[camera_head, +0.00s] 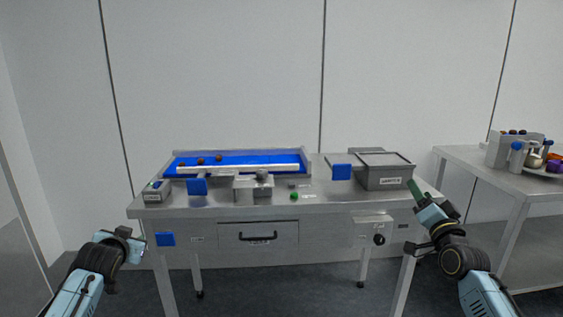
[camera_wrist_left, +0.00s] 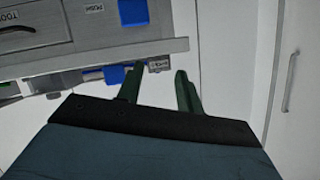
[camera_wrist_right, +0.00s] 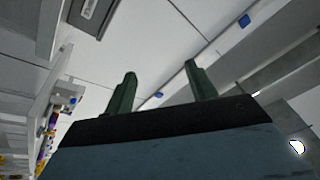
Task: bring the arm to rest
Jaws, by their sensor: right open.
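My left gripper (camera_head: 137,241) hangs in front of the table's left end, below the tabletop. In the left wrist view its two green fingers (camera_wrist_left: 158,90) stand apart with nothing between them. My right gripper (camera_head: 417,190) is at the table's right front corner, close to the labelled grey box (camera_head: 383,184); I cannot tell whether they touch. In the right wrist view its green fingers (camera_wrist_right: 158,85) are spread and empty. Both arms reach in from the lower corners of the head view.
The steel table (camera_head: 330,205) carries a blue conveyor belt (camera_head: 240,159) with several dark dates, a small grey box (camera_head: 253,189) and a green ball (camera_head: 294,196). A side table (camera_head: 480,165) at right holds containers and coloured items.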

